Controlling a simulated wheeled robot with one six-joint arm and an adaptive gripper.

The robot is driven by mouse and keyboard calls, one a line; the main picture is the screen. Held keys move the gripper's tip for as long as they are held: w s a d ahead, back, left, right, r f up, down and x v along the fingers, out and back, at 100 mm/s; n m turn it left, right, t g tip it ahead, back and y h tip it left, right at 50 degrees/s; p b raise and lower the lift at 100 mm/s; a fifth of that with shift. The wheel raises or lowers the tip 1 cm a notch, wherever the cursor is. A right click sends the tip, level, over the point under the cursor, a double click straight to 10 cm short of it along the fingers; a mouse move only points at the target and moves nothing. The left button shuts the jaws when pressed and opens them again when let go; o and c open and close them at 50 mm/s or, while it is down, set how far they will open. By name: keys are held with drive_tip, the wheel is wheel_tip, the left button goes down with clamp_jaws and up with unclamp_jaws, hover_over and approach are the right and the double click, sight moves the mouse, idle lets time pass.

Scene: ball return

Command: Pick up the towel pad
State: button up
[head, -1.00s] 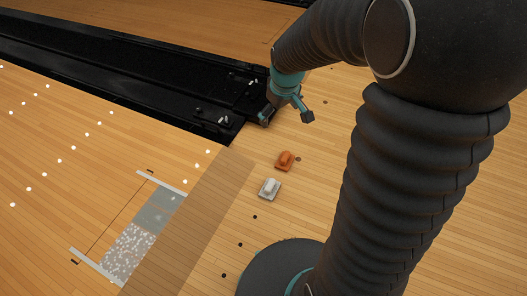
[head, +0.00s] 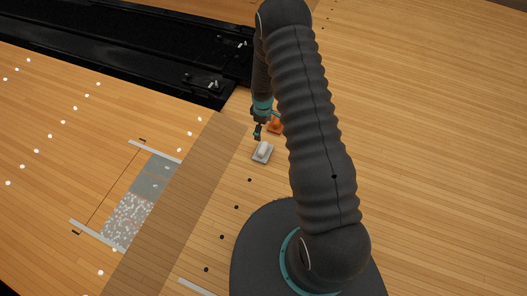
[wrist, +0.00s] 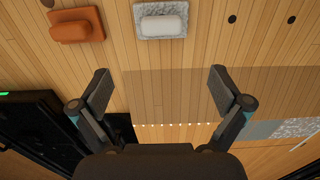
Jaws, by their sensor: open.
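The towel pad, seemingly the pale grey fluffy one with a white raised grip, (head: 262,152) lies on the wooden floor. In the wrist view the pale pad (wrist: 160,20) is at the top centre, beyond my fingertips and between their lines. My gripper (head: 260,130) hangs just above and behind it in the head view, apart from it. In the wrist view my gripper (wrist: 160,85) is wide open with nothing between its fingers. An orange pad (wrist: 75,25) lies to the left of the pale one; in the head view the orange pad (head: 276,127) is partly hidden by my arm.
A black gutter channel (head: 150,60) runs along the upper left, and its dark end (wrist: 40,125) shows at the wrist view's left. A grey and speckled patch (head: 140,200) lies on the lane at left. The floor around the pads is mostly clear.

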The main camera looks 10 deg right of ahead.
sight(263, 148)
wheel_tip(263, 148, down, 15)
drive_tip(key=shift+s+r, duration=0.1)
drive_tip(key=shift+s, duration=0.05)
drive_tip(key=c, duration=1.2)
